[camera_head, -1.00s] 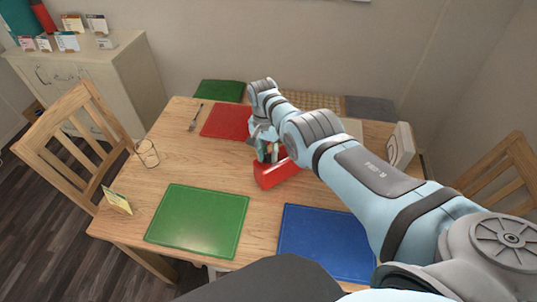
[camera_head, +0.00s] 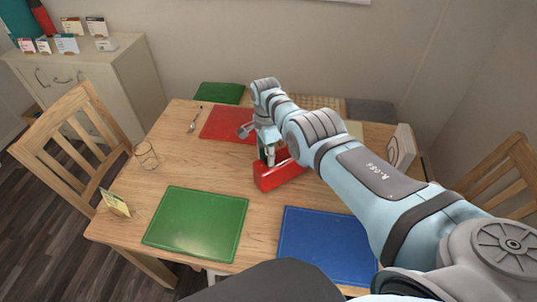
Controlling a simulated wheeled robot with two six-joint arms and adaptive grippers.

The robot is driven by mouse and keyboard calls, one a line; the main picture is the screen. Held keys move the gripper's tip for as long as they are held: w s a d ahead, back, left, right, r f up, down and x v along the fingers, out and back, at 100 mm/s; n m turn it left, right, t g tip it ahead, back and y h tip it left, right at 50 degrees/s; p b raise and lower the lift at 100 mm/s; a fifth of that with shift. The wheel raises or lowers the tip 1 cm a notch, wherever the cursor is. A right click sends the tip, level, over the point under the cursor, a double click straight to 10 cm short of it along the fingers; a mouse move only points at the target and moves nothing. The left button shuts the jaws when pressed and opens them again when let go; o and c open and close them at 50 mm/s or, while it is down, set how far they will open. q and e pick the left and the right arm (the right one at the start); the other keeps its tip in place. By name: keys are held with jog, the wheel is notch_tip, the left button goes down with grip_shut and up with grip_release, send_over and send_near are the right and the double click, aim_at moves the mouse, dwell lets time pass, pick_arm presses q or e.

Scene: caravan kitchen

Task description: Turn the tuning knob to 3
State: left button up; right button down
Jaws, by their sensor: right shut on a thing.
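A red box-shaped object (camera_head: 280,177), which may be the radio with the tuning knob, stands on the wooden table near its middle. The knob and any numbers cannot be made out from here. My right gripper (camera_head: 268,158) reaches down at the red object's far left part, seen from behind my arm. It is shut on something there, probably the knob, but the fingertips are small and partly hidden. My left gripper is out of the picture.
A green mat (camera_head: 196,222), a blue mat (camera_head: 325,243) and a red mat (camera_head: 229,124) lie on the table (camera_head: 172,171). A glass (camera_head: 146,155), a fork (camera_head: 195,120), a yellow card (camera_head: 115,203) and a white box (camera_head: 400,148) stand or lie near the edges. Chairs flank the table.

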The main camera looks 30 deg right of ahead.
aim_at(267, 154)
dwell(0.4)
jog(key=c, duration=1.4)
grip_release()
jog(key=shift+o, duration=0.2)
notch_tip(267, 154, up, 12)
jog(key=shift+w, duration=0.4)
jog(key=shift+d+f, duration=0.1)
